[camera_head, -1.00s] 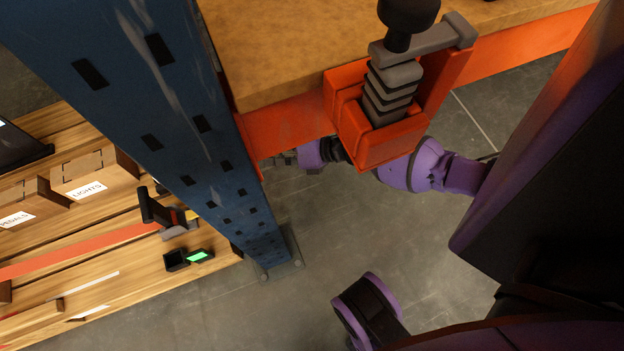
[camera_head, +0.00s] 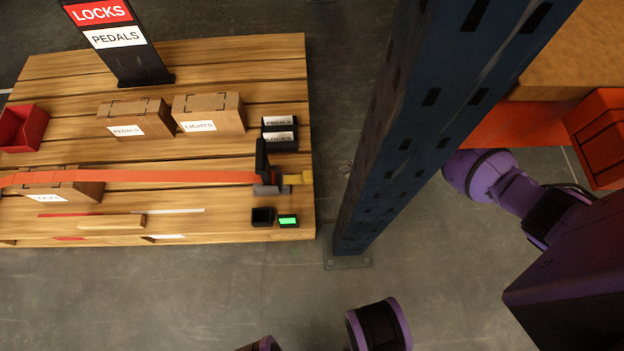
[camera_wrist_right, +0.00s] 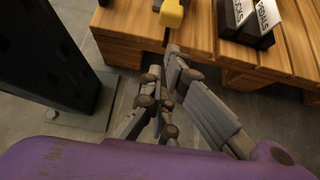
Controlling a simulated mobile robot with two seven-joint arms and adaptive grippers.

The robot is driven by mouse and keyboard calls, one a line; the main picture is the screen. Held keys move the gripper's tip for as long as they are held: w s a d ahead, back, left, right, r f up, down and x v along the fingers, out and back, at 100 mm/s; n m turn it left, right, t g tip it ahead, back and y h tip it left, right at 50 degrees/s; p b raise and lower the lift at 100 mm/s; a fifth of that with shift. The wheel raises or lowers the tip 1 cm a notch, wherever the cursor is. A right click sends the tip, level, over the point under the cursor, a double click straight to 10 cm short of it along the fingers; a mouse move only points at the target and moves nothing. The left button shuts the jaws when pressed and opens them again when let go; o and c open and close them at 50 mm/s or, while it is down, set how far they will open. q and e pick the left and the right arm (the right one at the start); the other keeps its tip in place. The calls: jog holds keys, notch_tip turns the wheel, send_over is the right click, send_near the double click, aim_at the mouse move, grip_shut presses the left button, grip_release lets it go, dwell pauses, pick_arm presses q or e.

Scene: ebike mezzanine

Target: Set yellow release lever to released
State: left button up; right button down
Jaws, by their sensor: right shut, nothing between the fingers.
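The yellow release lever (camera_head: 301,178) sticks out to the right from the grey buckle (camera_head: 268,189) of an orange strap (camera_head: 140,177), at the right end of the wooden pallet. In the right wrist view its yellow tip (camera_wrist_right: 172,13) shows at the top edge. My right gripper (camera_wrist_right: 166,66) is shut and empty, a short way below the lever in that picture, apart from it. In the head view my purple right arm reaches in from the right, and its gripper is hidden behind the blue post. My left gripper is not in view.
The blue upright post (camera_head: 400,130) stands between my right arm and the pallet (camera_head: 200,60). Small label holders (camera_head: 280,130) and a green-lit device (camera_head: 288,221) lie near the buckle. Cartons (camera_head: 208,113) and a red bin (camera_head: 20,128) are farther left. Grey floor is clear in front.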

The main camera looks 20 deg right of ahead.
dwell(0.3)
jog(key=b+x, duration=0.2)
jog(key=x, duration=0.8)
jog(key=shift+b, duration=0.3)
